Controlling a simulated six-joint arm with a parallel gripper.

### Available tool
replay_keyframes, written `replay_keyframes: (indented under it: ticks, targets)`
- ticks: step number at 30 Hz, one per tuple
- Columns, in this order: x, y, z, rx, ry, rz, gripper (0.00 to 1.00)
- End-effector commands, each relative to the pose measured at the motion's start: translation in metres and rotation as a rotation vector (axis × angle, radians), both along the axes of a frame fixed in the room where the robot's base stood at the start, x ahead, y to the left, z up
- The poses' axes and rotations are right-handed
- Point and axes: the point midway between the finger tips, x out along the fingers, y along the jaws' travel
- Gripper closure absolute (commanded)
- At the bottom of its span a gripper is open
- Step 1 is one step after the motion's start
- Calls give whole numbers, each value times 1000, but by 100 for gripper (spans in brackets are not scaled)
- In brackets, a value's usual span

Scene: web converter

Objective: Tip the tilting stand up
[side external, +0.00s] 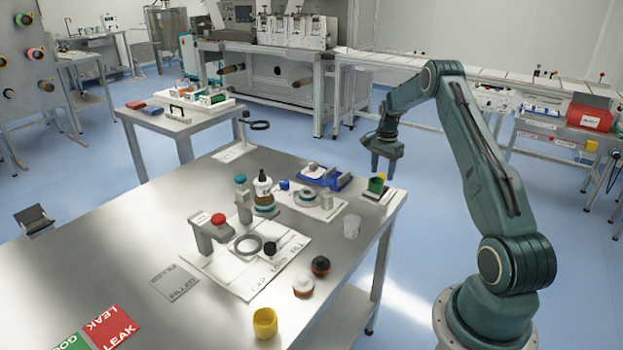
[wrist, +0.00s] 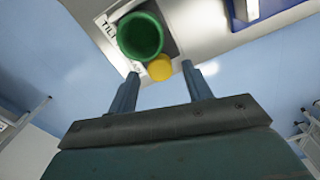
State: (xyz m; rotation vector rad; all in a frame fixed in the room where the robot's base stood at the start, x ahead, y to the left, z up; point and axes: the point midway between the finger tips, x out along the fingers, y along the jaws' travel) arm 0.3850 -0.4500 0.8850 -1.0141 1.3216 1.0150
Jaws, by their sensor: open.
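The tilting stand (side external: 369,195) is a small dark stand at the table's far right corner, holding a green cup (side external: 376,185). In the wrist view the round green cup (wrist: 140,36) sits on a dark plate (wrist: 172,47) beside a partly visible "TILT" label. A yellow round knob (wrist: 160,69) shows at the cup's near edge. My gripper (side external: 384,172) points down just above the stand. In the wrist view its two fingers (wrist: 162,82) are apart and empty, with the yellow knob just beyond the gap between the tips. I cannot tell whether anything touches the knob.
A blue fixture (side external: 325,177) and a round grey part (side external: 307,197) stand left of the tilting stand. A clear cup (side external: 351,226) is nearer the front. Bottles and caps stand farther left. The table's right edge is close to the stand, with open floor beyond.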

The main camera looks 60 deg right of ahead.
Motion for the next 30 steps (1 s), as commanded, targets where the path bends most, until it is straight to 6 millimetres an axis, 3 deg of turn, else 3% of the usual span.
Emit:
replay_keyframes:
  ticks: [14,22,30]
  targets:
    - [0,0,-11,0,-1,0,50]
    - [0,0,-11,0,0,0,100]
    - [0,0,-10,-5,0,0,100]
